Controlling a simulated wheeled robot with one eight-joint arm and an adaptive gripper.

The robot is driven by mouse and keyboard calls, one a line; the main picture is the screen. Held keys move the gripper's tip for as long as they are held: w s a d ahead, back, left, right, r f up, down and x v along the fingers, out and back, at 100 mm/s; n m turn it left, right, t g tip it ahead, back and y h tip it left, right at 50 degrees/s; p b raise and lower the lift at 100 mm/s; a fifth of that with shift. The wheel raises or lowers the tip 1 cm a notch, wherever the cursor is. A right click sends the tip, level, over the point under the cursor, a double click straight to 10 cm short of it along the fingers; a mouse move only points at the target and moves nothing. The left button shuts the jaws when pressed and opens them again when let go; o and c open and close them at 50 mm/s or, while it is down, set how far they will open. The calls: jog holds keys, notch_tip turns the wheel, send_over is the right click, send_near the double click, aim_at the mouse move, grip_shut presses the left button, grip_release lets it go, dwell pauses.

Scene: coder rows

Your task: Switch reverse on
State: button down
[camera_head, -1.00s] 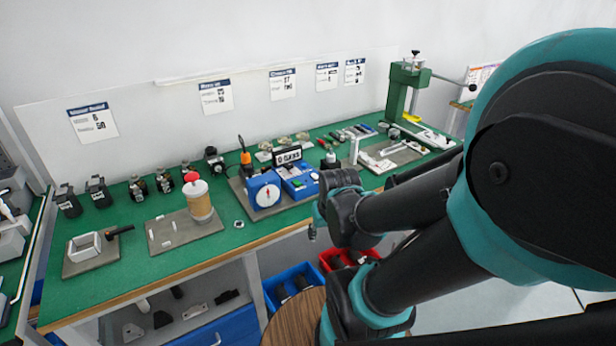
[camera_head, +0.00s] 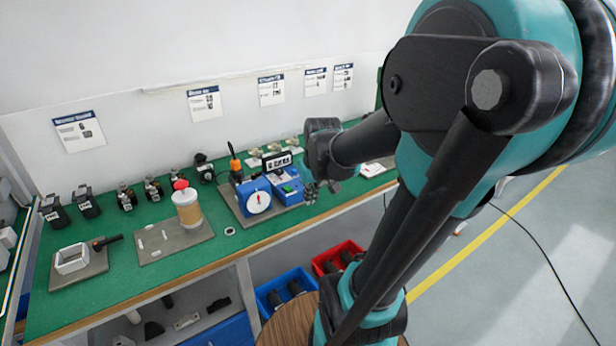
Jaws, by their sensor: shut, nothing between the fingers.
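A blue control unit (camera_head: 292,197) stands on the green bench with a small black display panel (camera_head: 277,161) above it. A green spot shows on its top. Its switches are too small to tell apart, so I cannot make out which is reverse or how it is set. A blue box with a white round dial (camera_head: 257,202) and red pointer stands just to its left. My gripper (camera_head: 314,193) is shut and empty, pointing down close to the unit's right side. I cannot tell whether it touches the unit.
A tan cylinder with a red knob (camera_head: 188,208) stands on a grey plate to the left. Several dark devices line the back. Blue (camera_head: 272,296) and red (camera_head: 322,268) bins sit below the bench front. My arm hides the bench's right part.

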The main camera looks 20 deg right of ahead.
jog(key=w+d+r+n+g, duration=0.1)
jog(key=w+d+r, duration=0.3)
jog(key=w+r, duration=0.7)
jog(key=shift+w+r+n+y, duration=0.3)
jog(key=shift+w+r+n, duration=0.05)
jog(key=shift+w+n, duration=0.25)
jog(key=shift+f, duration=0.1)
jog(key=x, duration=0.8)
jog(key=s+x, duration=0.1)
jog(key=x, duration=0.3)
jog(key=shift+d+f, duration=0.1)
jog(key=shift+f, duration=0.85)
jog(key=shift+s+f, duration=0.2)
jog(key=shift+f, duration=0.2)
jog(key=shift+w+r, duration=0.1)
